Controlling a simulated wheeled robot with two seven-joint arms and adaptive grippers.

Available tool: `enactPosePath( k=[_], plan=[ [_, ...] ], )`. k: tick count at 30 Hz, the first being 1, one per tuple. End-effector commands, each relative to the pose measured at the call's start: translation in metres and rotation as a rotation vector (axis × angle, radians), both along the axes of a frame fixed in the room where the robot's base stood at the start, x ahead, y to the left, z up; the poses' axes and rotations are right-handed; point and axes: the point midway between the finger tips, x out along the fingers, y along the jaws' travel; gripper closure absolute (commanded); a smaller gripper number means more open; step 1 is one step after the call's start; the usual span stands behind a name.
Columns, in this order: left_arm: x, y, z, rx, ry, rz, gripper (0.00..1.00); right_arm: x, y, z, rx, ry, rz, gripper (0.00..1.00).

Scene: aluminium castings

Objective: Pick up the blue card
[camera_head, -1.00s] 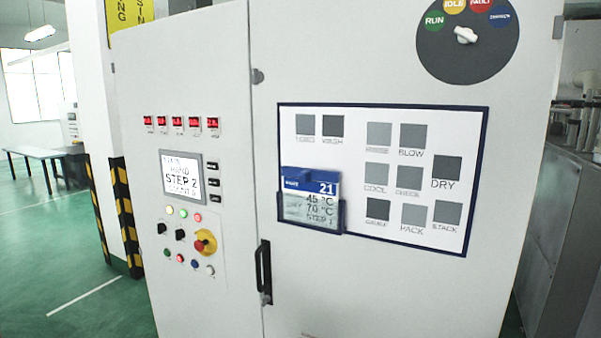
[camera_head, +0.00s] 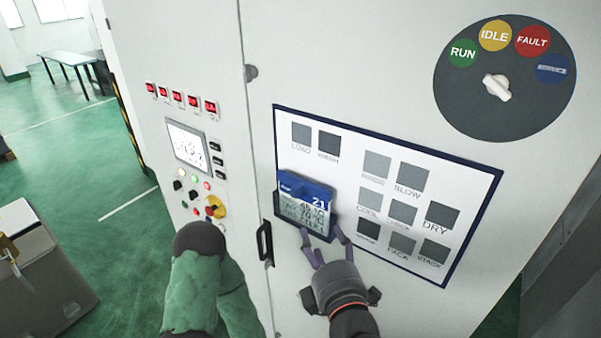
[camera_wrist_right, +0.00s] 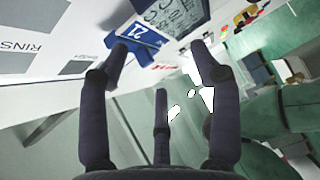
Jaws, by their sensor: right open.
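The blue card (camera_head: 305,190) has a blue top band with the number 21 and a pale lower part with printed lines. It sits upright in a dark holder at the lower left of the white panel on the cabinet door. My right gripper (camera_head: 320,238) is open just below and in front of the card, its fingertips near the card's lower edge. In the right wrist view the card (camera_wrist_right: 140,38) shows beyond and between the spread fingers (camera_wrist_right: 158,48). I cannot tell whether a finger touches it. The fingers partly hide the holder. My left gripper is not seen.
The white panel (camera_head: 484,182) has a dark blue border and several labelled grey squares. A round selector dial (camera_head: 470,100) is at upper right. A black door handle (camera_head: 265,243) is left of my right gripper. Buttons and a small screen (camera_head: 187,146) are farther left.

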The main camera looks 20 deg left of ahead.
Motion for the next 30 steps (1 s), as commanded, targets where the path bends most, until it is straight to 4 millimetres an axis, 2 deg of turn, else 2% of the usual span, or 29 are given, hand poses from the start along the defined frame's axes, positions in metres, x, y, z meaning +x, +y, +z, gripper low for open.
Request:
enactPosePath(
  k=[1,3,6,15,25,30],
  plan=[
    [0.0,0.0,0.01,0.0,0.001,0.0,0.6,-0.007,0.002,0.022,-0.013,-0.037,0.009,0.37],
    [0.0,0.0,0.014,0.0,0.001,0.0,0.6,-0.012,0.003,0.038,-0.033,-0.076,0.013,0.37],
    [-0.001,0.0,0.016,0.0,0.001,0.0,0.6,-0.013,0.005,0.046,-0.048,-0.102,0.013,0.37],
    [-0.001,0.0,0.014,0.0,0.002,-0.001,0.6,0.021,0.023,0.046,-0.052,-0.105,0.012,0.37],
    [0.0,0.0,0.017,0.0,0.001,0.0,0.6,0.039,0.034,0.047,-0.052,-0.104,0.013,0.37],
    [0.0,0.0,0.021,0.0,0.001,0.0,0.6,0.056,0.047,0.051,-0.052,-0.105,0.013,0.37]
  ],
)
